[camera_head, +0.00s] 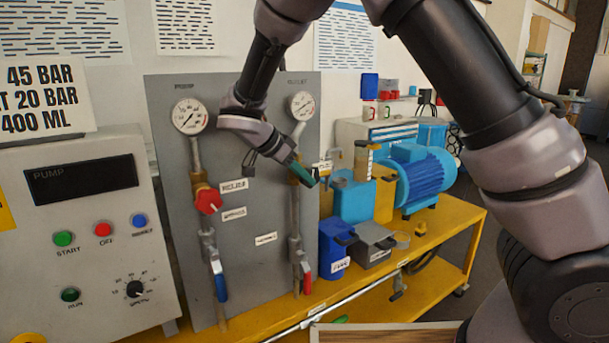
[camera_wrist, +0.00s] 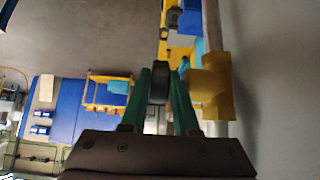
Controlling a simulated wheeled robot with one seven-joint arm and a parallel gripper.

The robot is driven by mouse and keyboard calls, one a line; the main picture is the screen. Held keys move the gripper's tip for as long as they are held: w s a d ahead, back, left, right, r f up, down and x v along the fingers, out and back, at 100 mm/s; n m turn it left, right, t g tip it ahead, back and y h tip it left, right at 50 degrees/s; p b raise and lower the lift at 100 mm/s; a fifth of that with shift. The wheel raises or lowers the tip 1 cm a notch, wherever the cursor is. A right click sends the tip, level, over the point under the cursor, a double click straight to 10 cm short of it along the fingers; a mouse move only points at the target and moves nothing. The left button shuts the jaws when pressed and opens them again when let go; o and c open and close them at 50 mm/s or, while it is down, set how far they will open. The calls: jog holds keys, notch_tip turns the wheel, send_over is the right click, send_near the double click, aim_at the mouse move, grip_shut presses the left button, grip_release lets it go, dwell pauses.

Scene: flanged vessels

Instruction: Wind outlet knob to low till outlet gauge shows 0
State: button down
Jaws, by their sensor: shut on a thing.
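The outlet gauge (camera_head: 301,105) is a white dial at the top of the panel's right pipe. Its needle is too small to read. My gripper (camera_head: 304,173) reaches down to that pipe below the gauge, with green fingers. In the wrist view, the green fingers of my gripper (camera_wrist: 161,100) are shut on the outlet knob (camera_wrist: 158,82), a dark round disc seen edge-on, beside a brass valve body (camera_wrist: 212,88). In the head view the fingers hide most of the knob, and its setting cannot be told.
The grey panel (camera_head: 245,280) also bears the pump gauge (camera_head: 190,116), a red knob (camera_head: 208,199), a blue lever (camera_head: 220,285) and a red lever (camera_head: 306,280). A control box (camera_head: 85,220) stands left. A blue motor (camera_head: 420,177) and blue tank stand right on the yellow bench (camera_head: 450,225).

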jog(key=shift+a+f+t+h, duration=0.1)
jog(key=shift+t+h, duration=0.2)
jog(key=shift+h, duration=0.2)
jog(key=c, duration=0.9)
grip_release()
jog(key=shift+c, duration=0.2)
jog(key=v, duration=1)
jog(key=shift+s+a+r, duration=0.2)
jog(key=shift+a+r, duration=0.05)
